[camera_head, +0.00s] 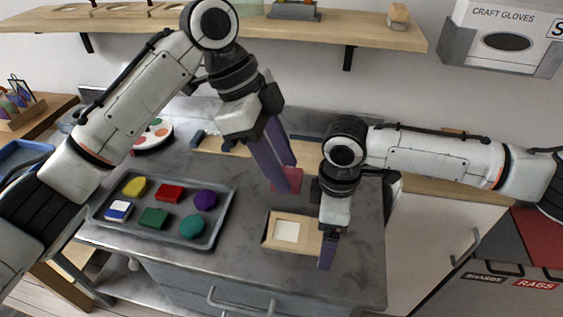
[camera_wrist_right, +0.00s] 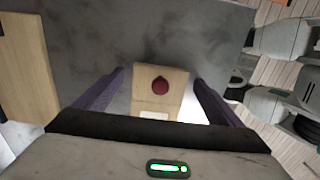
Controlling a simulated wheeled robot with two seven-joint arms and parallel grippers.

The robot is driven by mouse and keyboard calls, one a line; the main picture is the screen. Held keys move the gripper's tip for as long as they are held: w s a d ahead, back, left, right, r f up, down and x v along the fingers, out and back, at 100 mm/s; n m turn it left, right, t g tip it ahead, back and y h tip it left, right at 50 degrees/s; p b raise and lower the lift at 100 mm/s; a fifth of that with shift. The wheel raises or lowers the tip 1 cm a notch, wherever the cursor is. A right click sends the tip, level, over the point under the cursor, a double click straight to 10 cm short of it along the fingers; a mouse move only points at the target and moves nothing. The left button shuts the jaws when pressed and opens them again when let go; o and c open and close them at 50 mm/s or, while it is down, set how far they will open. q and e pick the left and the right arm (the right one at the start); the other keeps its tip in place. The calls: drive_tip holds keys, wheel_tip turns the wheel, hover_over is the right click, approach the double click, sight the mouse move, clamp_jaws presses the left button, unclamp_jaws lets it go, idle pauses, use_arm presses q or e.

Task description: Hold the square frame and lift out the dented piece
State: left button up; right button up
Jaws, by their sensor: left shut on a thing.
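The square frame (camera_head: 266,232) is pale wood and lies flat on the grey counter, with a white square (camera_head: 287,231) inside it. My left gripper (camera_head: 283,186) is shut on a flat dark red piece (camera_head: 294,180), held behind and above the frame; whether the piece is dented I cannot tell. My right gripper (camera_head: 326,262) is at the frame's right side, fingers pointing down. In the right wrist view its fingers stand apart, with the frame (camera_wrist_right: 146,103) between them and gaps on both sides. A dark red drop-shaped mark (camera_wrist_right: 160,86) is on the frame there.
A grey tray (camera_head: 165,238) at the left holds several coloured shapes. A round palette (camera_head: 152,135) and a blue item (camera_head: 198,138) lie behind it. A wooden shelf (camera_head: 370,38) runs above, and a craft gloves box (camera_head: 505,40) hangs at the upper right. The counter's front edge is near the frame.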

drive_tip(key=shift+a+r, duration=0.1)
drive_tip(key=shift+r, duration=0.05)
drive_tip(key=shift+w+r, duration=0.1)
drive_tip(key=shift+r, duration=0.2)
wheel_tip(320, 180, up, 11)
idle(0.3)
